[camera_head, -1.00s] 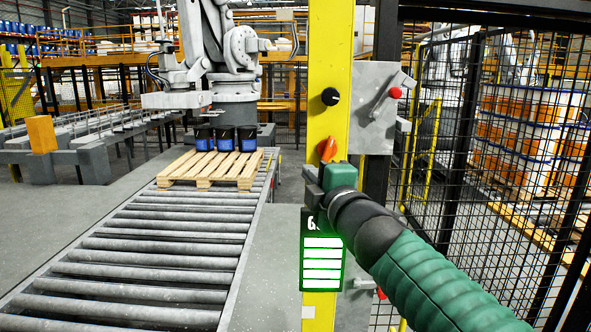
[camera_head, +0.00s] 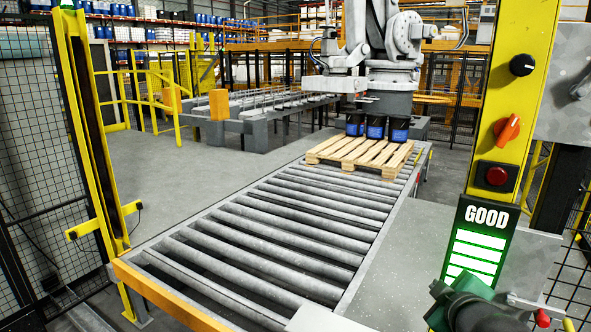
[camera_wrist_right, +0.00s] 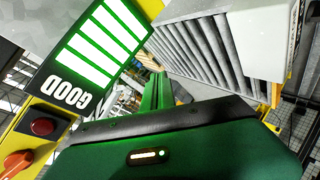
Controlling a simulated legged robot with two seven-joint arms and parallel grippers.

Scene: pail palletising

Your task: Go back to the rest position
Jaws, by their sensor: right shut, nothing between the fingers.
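My right gripper (camera_head: 447,297) is at the bottom right of the head view, beside the lower edge of the GOOD panel. The right wrist view shows its green body and shut green fingers (camera_wrist_right: 157,92), with nothing between them. The yellow post (camera_head: 520,75) carries a black knob (camera_head: 522,65), an orange rotary switch (camera_head: 507,129) and a red button (camera_head: 497,175). Below them is the panel (camera_head: 481,243) with lit bars and the word GOOD. My gripper is below the switch, clear of it. My left gripper is not in view.
A roller conveyor (camera_head: 265,235) runs away from me. A wooden pallet (camera_head: 360,153) with dark blue-labelled pails (camera_head: 375,127) sits at its far end, below a grey robot arm (camera_head: 390,45). Mesh fencing (camera_head: 35,140) stands at left. Grey floor (camera_head: 160,180) is free left of the conveyor.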

